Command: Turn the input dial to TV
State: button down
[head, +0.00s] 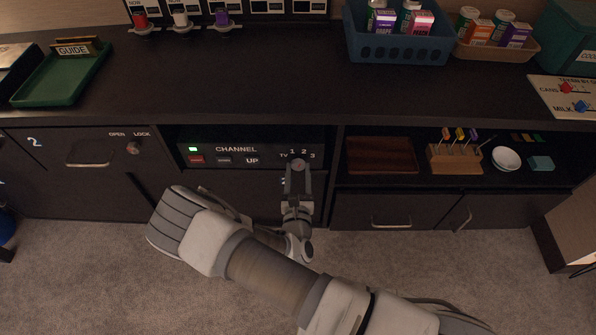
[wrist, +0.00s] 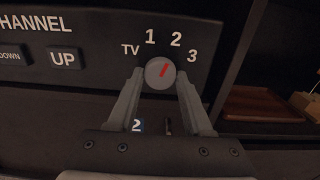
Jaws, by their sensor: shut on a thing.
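The input dial (wrist: 160,72) is a small round grey knob with a red mark on the channel panel (wrist: 100,78). The labels TV, 1, 2 and 3 are arranged in an arc above it, with TV at the left. The red mark slants up and slightly right, roughly toward the 2. My gripper (wrist: 159,78) is shut on the dial, one finger at its left side and one at its right. In the head view my gripper (head: 298,172) reaches the right end of the panel (head: 268,160) and partly covers the dial.
The panel sits in a dark cabinet recess, with a green light (head: 193,149) and several buttons at its left. A shelf to the right holds a brown tray (head: 381,155) and a wooden holder (head: 454,158). The countertop (head: 270,85) overhangs above; carpet lies below.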

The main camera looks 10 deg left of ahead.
jog(key=n+p, duration=0.2)
jog(key=n, duration=0.1)
jog(key=shift+r, duration=0.15)
jog(key=n+p, duration=0.2)
jog(key=n, duration=0.2)
jog(key=shift+n+p, duration=0.3)
jog(key=n+p, duration=0.1)
jog(key=n, duration=0.3)
jog(key=shift+d+n+p, duration=0.1)
jog(key=shift+n+p, duration=0.2)
jog(key=shift+n, duration=1.8)
jog(key=shift+c, duration=1.6)
grip_release()
